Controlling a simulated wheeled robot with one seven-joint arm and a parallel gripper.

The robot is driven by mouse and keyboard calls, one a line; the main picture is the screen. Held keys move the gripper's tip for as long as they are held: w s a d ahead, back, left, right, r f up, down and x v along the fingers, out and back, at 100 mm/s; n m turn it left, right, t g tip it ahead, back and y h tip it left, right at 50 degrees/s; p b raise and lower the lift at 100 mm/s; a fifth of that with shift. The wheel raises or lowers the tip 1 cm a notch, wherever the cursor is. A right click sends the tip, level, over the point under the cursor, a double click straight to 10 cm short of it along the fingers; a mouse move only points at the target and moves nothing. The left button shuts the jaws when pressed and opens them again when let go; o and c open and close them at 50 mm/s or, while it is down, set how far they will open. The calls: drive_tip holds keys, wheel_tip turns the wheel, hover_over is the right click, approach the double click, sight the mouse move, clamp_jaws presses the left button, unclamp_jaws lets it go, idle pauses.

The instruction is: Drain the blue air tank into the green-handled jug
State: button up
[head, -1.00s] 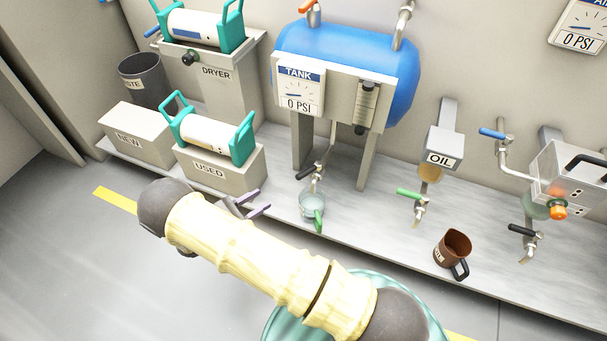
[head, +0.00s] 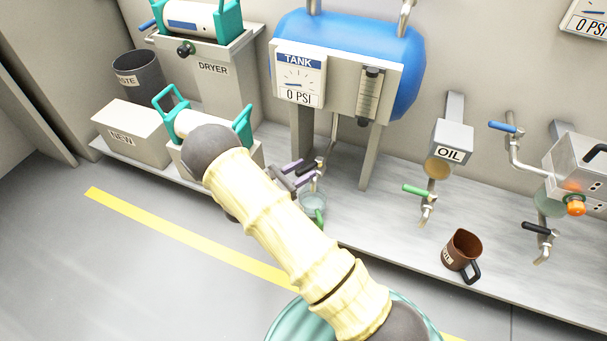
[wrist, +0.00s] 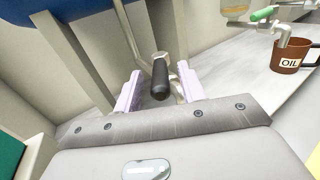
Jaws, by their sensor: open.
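The blue air tank (head: 345,45) stands on grey legs at the back, with a gauge (head: 299,80) that reads 0 PSI. A drain pipe runs down below it to a valve with a black handle (wrist: 160,78). The green-handled jug (head: 313,206), pale and see-through, stands on the shelf under that valve, partly behind my arm in the head view. My gripper (head: 297,174) is open at the tank's drain valve. In the wrist view its two lilac fingers (wrist: 158,88) stand on either side of the black handle, with gaps on both sides. The jug is not visible in the wrist view.
A brown OIL mug (head: 461,252) stands on the shelf to the right, and also shows in the wrist view (wrist: 290,55). The oil unit (head: 452,143) with a green-handled tap (head: 418,191) is right of the tank. The NEW box (head: 130,132) and dryer (head: 212,85) are left.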

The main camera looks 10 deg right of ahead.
drive_tip(key=shift+w+d, duration=0.15)
drive_tip(key=shift+d, duration=0.25)
clamp_jaws()
